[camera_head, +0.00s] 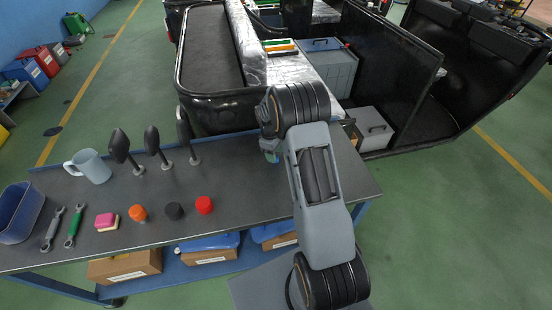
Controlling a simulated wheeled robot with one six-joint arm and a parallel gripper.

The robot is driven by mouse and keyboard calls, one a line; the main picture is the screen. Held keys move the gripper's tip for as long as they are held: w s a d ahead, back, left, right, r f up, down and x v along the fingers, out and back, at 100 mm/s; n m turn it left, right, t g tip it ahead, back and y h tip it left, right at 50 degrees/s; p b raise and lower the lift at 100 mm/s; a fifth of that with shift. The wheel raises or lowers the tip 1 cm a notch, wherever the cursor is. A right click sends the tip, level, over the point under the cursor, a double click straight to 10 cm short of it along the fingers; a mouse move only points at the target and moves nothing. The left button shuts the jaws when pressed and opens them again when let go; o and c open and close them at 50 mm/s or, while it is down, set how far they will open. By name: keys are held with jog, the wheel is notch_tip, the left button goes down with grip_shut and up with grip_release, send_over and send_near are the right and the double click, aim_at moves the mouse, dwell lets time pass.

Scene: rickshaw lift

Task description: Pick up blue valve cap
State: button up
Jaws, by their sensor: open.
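No blue valve cap can be made out on the grey table (60,190). An orange cap (138,213), a black cap (174,211) and a red cap (205,205) stand in a row near its front edge. My raised arm hides part of the table's right side. A small bluish-green patch (268,146) shows at the left edge of my arm; I cannot tell what it belongs to.
Boxes (126,266) sit below. The black rickshaw (213,60) stands close behind.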

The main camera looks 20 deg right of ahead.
jog(key=shift+s+d+f, duration=0.1)
jog(key=shift+s+f, duration=0.05)
jog(key=shift+f, duration=0.95)
jog(key=shift+c, duration=0.2)
jog(key=c, duration=0.8)
jog(key=shift+r, duration=0.15)
